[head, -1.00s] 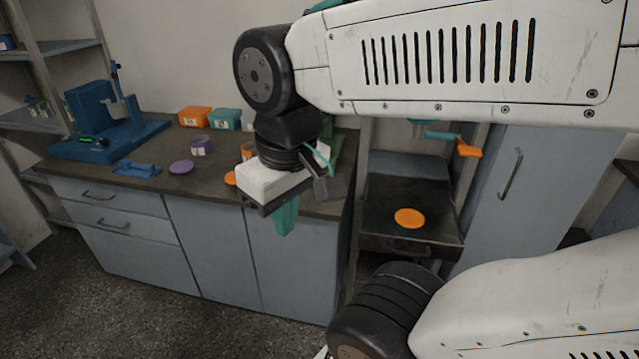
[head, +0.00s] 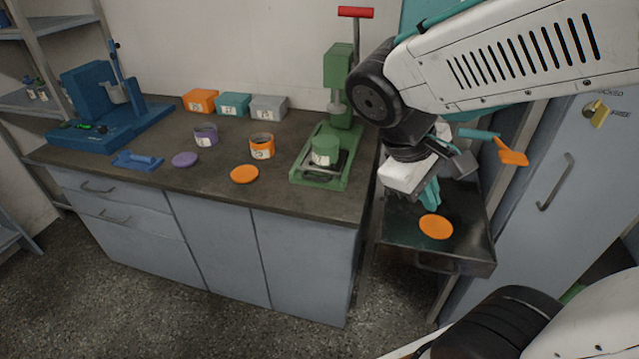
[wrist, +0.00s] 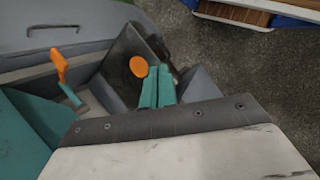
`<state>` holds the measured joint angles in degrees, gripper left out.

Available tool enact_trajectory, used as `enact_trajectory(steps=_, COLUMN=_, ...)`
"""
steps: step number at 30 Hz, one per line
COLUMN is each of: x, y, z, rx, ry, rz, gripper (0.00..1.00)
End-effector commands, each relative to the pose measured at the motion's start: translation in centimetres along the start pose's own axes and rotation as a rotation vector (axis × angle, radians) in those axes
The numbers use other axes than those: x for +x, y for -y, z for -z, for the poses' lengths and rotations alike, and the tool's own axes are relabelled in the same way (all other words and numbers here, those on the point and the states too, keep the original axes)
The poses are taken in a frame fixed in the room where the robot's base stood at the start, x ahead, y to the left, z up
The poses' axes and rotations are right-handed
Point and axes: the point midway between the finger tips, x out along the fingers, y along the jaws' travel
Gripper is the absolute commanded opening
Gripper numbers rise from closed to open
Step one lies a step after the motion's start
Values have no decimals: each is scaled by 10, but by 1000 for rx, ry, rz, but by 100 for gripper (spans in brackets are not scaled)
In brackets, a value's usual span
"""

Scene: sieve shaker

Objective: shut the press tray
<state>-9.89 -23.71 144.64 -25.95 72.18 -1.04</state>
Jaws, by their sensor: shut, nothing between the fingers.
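A dark metal tray (head: 470,253) with a front handle sticks out at the right of the counter. An orange disc (head: 436,226) lies flat on it. A teal machine part with an orange lever (head: 512,152) is above and behind the tray, mostly hidden by my arm. My gripper (head: 431,196) points down over the tray, beside the disc, its teal fingers together and empty. In the wrist view the shut fingers (wrist: 158,88) are just right of the orange disc (wrist: 138,66), with the tray (wrist: 125,48) beyond. I cannot tell whether they touch the tray.
A green press (head: 340,95) with a red handle stands on the counter (head: 210,187), holding a green container. Orange and purple jars, lids, coloured boxes and a blue machine (head: 98,100) are further left. A grey cabinet door (head: 560,170) is right of the tray. The floor in front is clear.

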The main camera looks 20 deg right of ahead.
Motion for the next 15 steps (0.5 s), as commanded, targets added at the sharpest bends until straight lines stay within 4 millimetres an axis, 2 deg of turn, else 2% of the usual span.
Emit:
enact_trajectory(steps=3, x=14, y=-14, z=31, rx=-215, ry=114, rz=-192, gripper=0)
enact_trajectory(steps=8, x=25, y=-25, z=84, rx=-508, ry=222, rz=-459, gripper=0)
enact_trajectory(steps=11, x=30, y=-21, z=124, rx=-699, ry=271, rz=-630, gripper=0)
enact_trajectory(steps=15, x=38, y=2, z=186, rx=-974, ry=312, rz=-868, gripper=0)
